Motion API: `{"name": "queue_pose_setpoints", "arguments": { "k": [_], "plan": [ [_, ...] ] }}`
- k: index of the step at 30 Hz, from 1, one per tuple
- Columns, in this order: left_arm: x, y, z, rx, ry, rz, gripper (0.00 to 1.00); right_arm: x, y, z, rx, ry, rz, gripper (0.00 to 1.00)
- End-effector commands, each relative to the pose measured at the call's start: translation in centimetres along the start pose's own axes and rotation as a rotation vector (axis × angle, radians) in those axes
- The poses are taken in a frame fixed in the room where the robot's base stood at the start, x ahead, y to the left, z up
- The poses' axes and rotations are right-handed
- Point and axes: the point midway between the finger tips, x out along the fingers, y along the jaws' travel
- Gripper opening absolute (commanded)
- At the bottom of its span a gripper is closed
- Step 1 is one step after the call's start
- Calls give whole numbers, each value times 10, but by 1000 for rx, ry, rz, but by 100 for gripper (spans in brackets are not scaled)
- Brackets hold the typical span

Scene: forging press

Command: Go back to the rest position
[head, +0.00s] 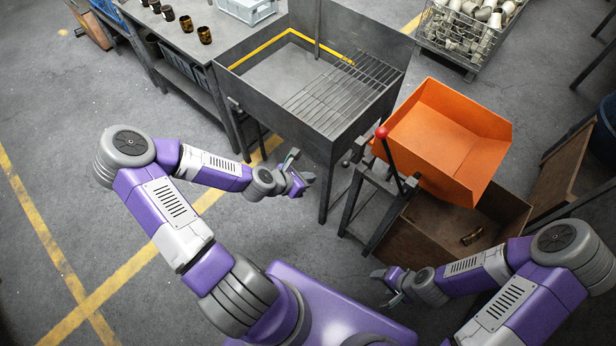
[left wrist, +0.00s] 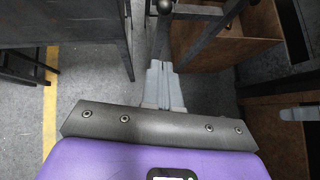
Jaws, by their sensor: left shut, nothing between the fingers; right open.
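My left gripper (head: 306,178) is in front of the grey metal bench, near its front legs, and holds nothing. In the left wrist view its two fingers (left wrist: 163,84) lie together, shut and empty. My right gripper (head: 388,283) is low at the lower right, in front of the wooden crate. It is open, and nothing shows between its fingers. Both arms are bent, with the forearms reaching forward over the floor.
The grey bench (head: 262,68) with a grating stands ahead. An orange tray (head: 440,130) with a red-knobbed lever (head: 382,132) is right of it, above a wooden crate (head: 408,240) holding a dark brass-coloured part (head: 472,237). Floor at left is clear.

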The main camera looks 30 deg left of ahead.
Motion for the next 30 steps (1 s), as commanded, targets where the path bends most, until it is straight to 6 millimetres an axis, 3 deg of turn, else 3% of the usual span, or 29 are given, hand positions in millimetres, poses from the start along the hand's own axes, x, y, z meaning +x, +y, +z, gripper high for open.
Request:
{"name": "queue_pose_setpoints", "arguments": {
  "k": [10, 14, 17, 24, 30],
  "plan": [
    [1, -1, 0, 3, 1, -2, 0, 0, 0, 0, 0, 0, 0, 62],
    [11, -16, -7, 101, 17, -42, 0, 4, 2, 0, 0, 0, 0, 62],
    [28, -47, -21, 304, 45, -123, 0, 11, 4, 0, 0, 0, 0, 62],
    [60, -133, -82, 1041, 80, -411, 0, 31, 12, -1, 0, 0, 0, 62],
    [66, -176, -139, 1668, 31, -665, 0, 46, 17, -2, 0, 0, 0, 62]
  ]
}}
